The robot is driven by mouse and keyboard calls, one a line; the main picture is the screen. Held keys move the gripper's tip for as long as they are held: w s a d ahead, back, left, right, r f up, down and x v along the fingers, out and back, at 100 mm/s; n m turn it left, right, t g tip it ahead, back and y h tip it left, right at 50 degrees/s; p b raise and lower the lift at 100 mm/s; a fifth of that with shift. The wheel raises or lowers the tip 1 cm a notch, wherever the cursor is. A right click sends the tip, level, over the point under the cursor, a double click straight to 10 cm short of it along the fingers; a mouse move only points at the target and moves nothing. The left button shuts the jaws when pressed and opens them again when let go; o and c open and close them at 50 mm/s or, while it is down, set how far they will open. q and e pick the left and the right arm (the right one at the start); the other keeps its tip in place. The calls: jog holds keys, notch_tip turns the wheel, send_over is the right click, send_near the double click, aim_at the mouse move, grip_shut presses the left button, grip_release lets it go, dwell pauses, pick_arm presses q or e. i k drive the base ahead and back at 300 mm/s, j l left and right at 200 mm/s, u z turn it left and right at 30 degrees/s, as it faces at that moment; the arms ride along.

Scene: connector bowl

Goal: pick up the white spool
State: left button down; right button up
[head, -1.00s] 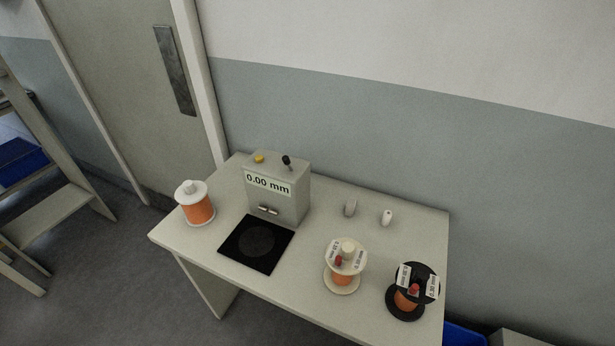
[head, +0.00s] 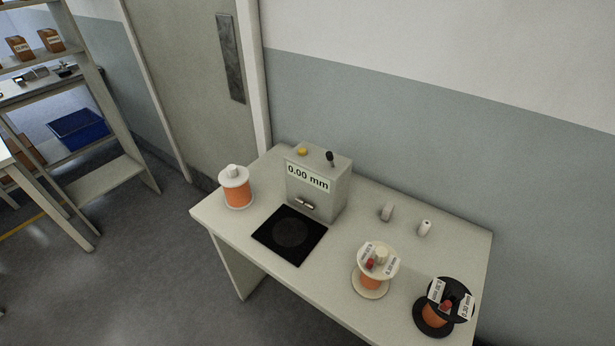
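A white spool (head: 235,174) wound with orange wire (head: 238,192) stands upright at the left end of the table. A cream spool (head: 379,261) with orange wire, white labels and a red part on top stands near the front right of the table. A black spool (head: 430,316) with orange wire and similar labels stands at the right end. Neither of my grippers shows in the head view.
A grey gauge box (head: 330,205) reading 0.00 mm stands behind a black square pad (head: 270,238) on the table (head: 325,262). Shelving with a blue bin (head: 79,130) is at left; floor before the table is open.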

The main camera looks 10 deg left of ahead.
aim_at(233, 179)
jog(key=j+u, duration=0.4)
jog(key=j, duration=0.2)
jog(key=i+j+u, duration=0.1)
jog(key=j+u, duration=0.3)
jog(key=j, duration=0.15)
